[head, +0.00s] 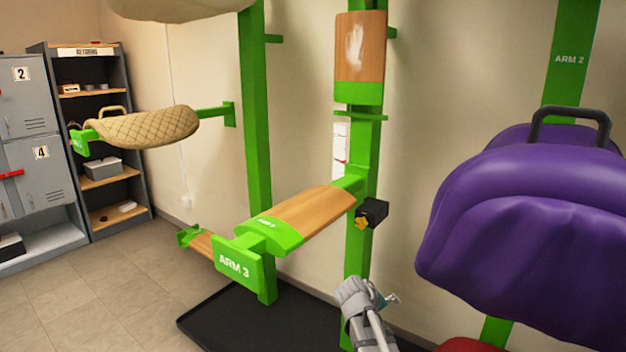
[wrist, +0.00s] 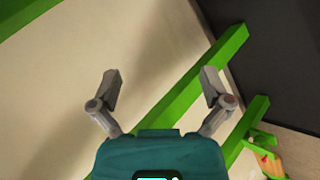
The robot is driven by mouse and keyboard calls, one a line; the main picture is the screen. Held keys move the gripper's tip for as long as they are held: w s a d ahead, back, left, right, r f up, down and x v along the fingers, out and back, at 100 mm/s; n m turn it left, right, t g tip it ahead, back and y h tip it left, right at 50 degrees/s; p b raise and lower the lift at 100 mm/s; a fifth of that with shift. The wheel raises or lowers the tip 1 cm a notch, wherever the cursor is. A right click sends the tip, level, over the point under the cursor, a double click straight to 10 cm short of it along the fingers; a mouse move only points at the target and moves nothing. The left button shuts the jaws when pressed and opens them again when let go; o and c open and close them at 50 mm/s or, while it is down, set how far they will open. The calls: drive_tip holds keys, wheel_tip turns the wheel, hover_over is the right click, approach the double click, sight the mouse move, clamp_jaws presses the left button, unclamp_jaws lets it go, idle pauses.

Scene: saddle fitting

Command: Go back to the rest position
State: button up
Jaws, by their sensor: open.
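My gripper (wrist: 162,76) is open in the wrist view, with its two grey fingers spread apart and nothing between them. In the head view my gripper (head: 390,299) shows small at the lower middle, at the end of my grey arm, below and right of the ARM 3 support. The ARM 3 support (head: 310,212) has a bare wooden top with green ends. A purple saddle (head: 525,215) with a dark handle sits at the right, in front of the post marked ARM 2.
A tan quilted saddle (head: 150,136) rests on a green arm at the left. Green posts (head: 257,150) stand against the wall, over a black tray (head: 215,325). A shelf unit (head: 113,185) and grey lockers (head: 35,155) stand far left. Floor (head: 90,290) at lower left is clear.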

drive_tip(key=s+a+f+m+g+y, duration=0.2)
drive_tip(key=s+f+g+y, duration=0.15)
drive_tip(key=s, duration=0.55)
drive_tip(key=s+a+f+m+g+y, duration=0.15)
drive_tip(key=s+y, duration=0.25)
drive_tip(key=s, duration=0.5)
wheel_tip(320, 180, up, 22)
drive_tip(key=p, duration=2.2)
drive_tip(key=shift+a+p, duration=0.15)
drive_tip(key=shift+p, duration=0.2)
